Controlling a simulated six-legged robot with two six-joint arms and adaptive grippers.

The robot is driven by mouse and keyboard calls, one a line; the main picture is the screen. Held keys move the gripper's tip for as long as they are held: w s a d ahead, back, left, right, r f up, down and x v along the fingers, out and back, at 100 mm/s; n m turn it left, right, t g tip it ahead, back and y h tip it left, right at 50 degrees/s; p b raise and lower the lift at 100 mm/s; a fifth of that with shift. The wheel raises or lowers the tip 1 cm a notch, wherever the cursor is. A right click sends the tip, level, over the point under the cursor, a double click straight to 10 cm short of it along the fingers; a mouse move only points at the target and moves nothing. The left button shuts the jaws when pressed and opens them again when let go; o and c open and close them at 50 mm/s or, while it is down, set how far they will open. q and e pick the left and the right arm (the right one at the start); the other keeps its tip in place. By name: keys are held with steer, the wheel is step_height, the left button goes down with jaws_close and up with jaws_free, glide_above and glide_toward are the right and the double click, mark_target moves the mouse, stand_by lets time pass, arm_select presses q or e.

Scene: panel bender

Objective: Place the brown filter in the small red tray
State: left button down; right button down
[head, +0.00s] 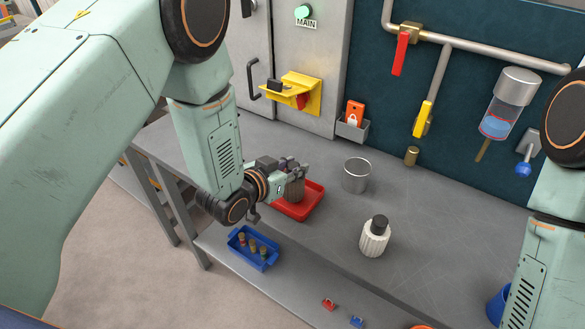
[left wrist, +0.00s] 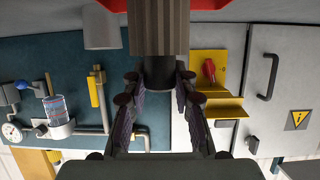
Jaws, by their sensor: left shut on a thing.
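The brown filter (head: 295,191) is a ribbed cylinder, upright in the head view. My left gripper (head: 292,170) is shut on its narrow dark top. In the left wrist view the filter's brown ribbed body (left wrist: 159,25) extends away from between the fingers (left wrist: 160,88). The small red tray (head: 299,211) lies on the grey bench, with the filter at or just above its floor, inside the rim outline. I cannot tell whether the filter touches the tray. Red tray edges (left wrist: 109,14) show behind the filter in the left wrist view. My right gripper is out of view.
A metal cup (head: 356,175) stands right of the tray. A white ribbed bottle with a black cap (head: 374,240) stands nearer the bench's front edge. A blue bin (head: 252,261) with several small parts sits on the lower ledge.

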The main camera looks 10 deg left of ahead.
arm_select(q)
steer(key=shift+w+a+f, duration=0.1)
steer(key=shift+f, duration=0.25)
steer(key=shift+w+a+f, duration=0.1)
steer(key=shift+a+f, duration=0.05)
steer(key=shift+a, duration=0.45)
steer(key=shift+d+f, duration=0.1)
steer(key=shift+d, duration=0.2)
steer(key=c, duration=1.3)
jaws_free()
steer(key=shift+d, duration=0.25)
steer(key=shift+o, duration=1.1)
steer(key=shift+a+f, duration=0.1)
steer(key=shift+a, duration=0.3)
steer(key=shift+d+r, duration=0.2)
steer(key=shift+r, duration=0.1)
steer(key=shift+s+r, duration=0.15)
steer(key=shift+s, duration=0.2)
steer(key=b+v, duration=0.1)
steer(key=v, duration=1)
steer(key=shift+a, duration=0.35)
